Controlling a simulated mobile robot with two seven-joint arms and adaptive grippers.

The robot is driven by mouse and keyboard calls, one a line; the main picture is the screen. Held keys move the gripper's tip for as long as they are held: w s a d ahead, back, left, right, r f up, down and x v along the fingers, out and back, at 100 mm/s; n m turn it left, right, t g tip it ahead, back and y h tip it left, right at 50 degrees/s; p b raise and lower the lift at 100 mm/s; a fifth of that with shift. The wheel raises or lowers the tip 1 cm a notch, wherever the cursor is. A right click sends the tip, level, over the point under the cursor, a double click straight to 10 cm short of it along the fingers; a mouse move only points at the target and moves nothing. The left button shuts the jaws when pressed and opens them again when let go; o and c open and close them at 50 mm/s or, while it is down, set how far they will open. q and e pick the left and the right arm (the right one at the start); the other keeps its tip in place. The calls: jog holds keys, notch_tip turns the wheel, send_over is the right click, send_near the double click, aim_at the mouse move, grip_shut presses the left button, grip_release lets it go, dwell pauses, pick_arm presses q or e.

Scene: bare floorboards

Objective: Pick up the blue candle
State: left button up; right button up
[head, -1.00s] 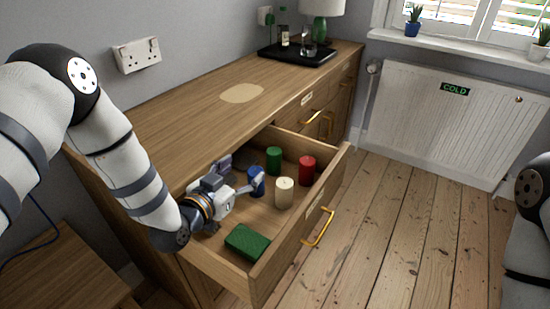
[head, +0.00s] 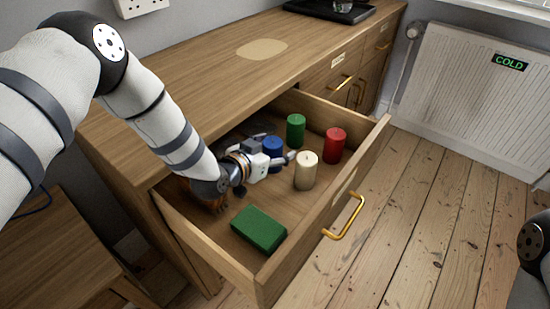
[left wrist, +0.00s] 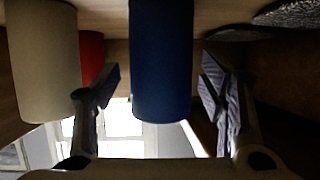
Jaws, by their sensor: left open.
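The blue candle (head: 273,146) stands upright in the open drawer (head: 314,238), partly hidden by my left gripper (head: 280,161). The left gripper is low in the drawer, coming in from the left, with its fingers at the candle. In the left wrist view the blue candle (left wrist: 161,60) hangs down the middle between the two spread fingers of the left gripper (left wrist: 160,85). A gap shows on each side of the candle there. My right gripper is out of view; only part of that arm shows at the right edge.
A cream candle (head: 306,172) stands close right of the gripper, with a red candle (head: 335,146) and a green candle (head: 296,130) behind. A green block (head: 259,229) lies at the drawer's near end. The drawer walls surround the gripper; the dresser top (head: 205,85) overhangs behind.

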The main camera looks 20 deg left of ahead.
pick_arm(q)
jog(key=shift+w+r, duration=0.1)
jog(key=shift+r, duration=0.2)
jog(key=c, duration=1.4)
